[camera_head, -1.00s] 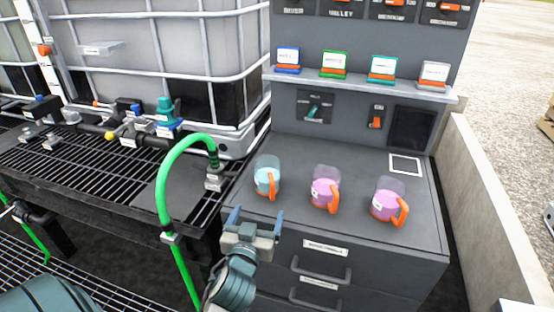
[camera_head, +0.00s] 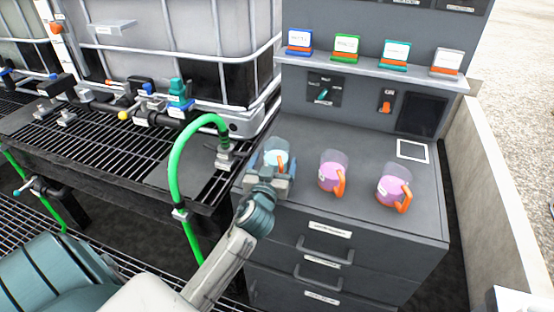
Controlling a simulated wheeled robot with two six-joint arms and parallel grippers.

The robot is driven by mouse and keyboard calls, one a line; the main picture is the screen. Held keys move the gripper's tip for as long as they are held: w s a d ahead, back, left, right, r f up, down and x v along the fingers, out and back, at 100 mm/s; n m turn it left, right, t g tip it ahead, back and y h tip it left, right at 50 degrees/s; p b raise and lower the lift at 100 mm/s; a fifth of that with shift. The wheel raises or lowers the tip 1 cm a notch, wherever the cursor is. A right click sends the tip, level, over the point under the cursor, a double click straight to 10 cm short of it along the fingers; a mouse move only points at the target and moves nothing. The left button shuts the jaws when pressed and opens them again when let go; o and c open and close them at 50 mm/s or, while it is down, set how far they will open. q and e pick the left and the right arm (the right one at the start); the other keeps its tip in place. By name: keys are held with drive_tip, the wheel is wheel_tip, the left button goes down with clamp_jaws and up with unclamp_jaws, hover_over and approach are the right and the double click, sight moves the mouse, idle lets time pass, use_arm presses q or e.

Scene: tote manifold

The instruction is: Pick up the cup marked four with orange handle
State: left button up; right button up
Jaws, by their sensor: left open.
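Three clear cups with orange handles stand upright in a row on the grey cabinet top. The left cup (camera_head: 278,146) holds pale blue liquid. The middle cup (camera_head: 332,172) and the right cup (camera_head: 393,186) hold pink-purple liquid. The cup markings are too small to read. My left gripper (camera_head: 274,163) is open at the left cup, its blue fingers showing at either side of it. The gripper hides the lower part of that cup and most of its handle. I cannot tell whether the fingers touch it.
A cabinet (camera_head: 330,225) with drawer handles carries the cups. Behind them is a shelf (camera_head: 372,72) with several labelled card holders. A green hose (camera_head: 174,165) arches up at the left, close to my left arm.

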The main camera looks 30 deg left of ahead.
use_arm(q)
drive_tip(key=shift+w+a, duration=0.15)
drive_tip(key=shift+w, duration=0.3)
use_arm(e)
drive_tip(key=shift+s+f, duration=0.15)
drive_tip(key=shift+s, duration=0.2)
use_arm(q)
drive_tip(key=c, duration=1.2)
drive_tip(key=shift+r, duration=0.15)
